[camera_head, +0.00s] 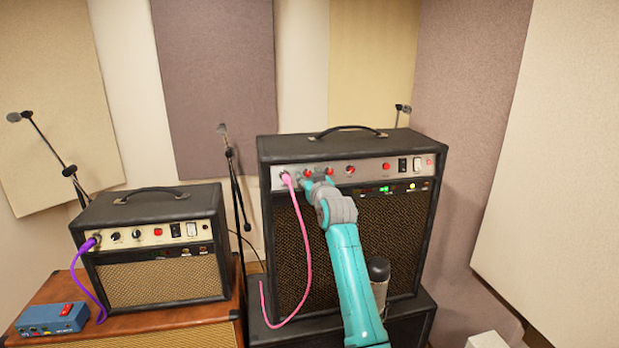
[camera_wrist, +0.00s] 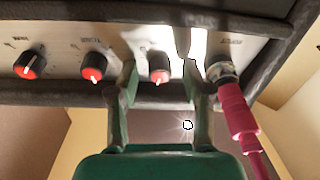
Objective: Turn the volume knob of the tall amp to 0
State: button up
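The tall amp (camera_head: 345,160) is a black cabinet with a silver control panel and dark grille. My gripper (camera_head: 318,180) is at the left part of this panel, partly covering it. In the wrist view my gripper (camera_wrist: 160,82) is open, one finger on each side of a black-and-red knob (camera_wrist: 160,66), with visible gaps between fingers and knob. This knob is the nearest one to the pink cable's plug. Two similar knobs, a middle one (camera_wrist: 95,68) and a far one (camera_wrist: 28,65), sit to its left there. The panel lettering is too blurred to read.
The pink cable (camera_wrist: 240,120) hangs from the jack close beside one finger. A smaller amp (camera_head: 155,275) with a purple cable and a blue box (camera_head: 52,318) are at the left.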

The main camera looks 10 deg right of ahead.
grip_shut()
jog(key=shift+n, duration=0.3)
jog(key=shift+d+r+n+g+y, duration=0.1)
jog(key=shift+n+g+y, duration=0.3)
jog(key=shift+n, duration=1.6)
jog(key=shift+d+n+g+y, duration=0.1)
jog(key=shift+n+y, duration=0.5)
jog(key=shift+n, duration=1.4)
jog(key=shift+o, duration=0.5)
grip_release()
